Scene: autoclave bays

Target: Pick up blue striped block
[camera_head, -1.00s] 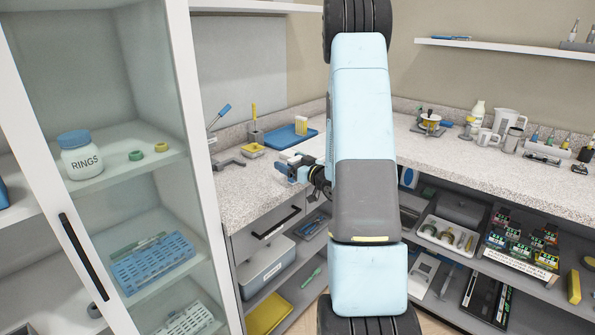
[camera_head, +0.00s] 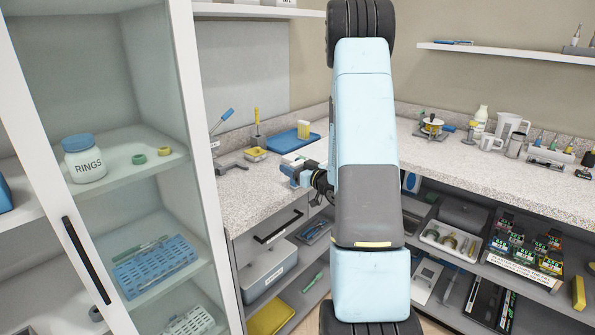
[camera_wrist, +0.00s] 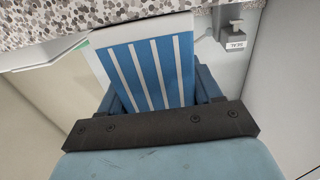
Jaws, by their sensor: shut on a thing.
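The blue striped block (camera_wrist: 150,72) fills the middle of the wrist view, blue with white stripes along its face and a pale top edge. My gripper (camera_head: 292,174) is shut on it, with a blue finger on each side of the block. In the head view my gripper is at the counter's front edge, left of my arm, and the block is too small and partly hidden to make out clearly. The speckled counter (camera_wrist: 60,18) edge shows beyond the block in the wrist view.
A blue tray (camera_head: 284,143) with a yellow-and-white item stands behind my gripper. Drawers and open shelves lie below the counter. A glass-fronted cabinet (camera_head: 130,100) stands at left.

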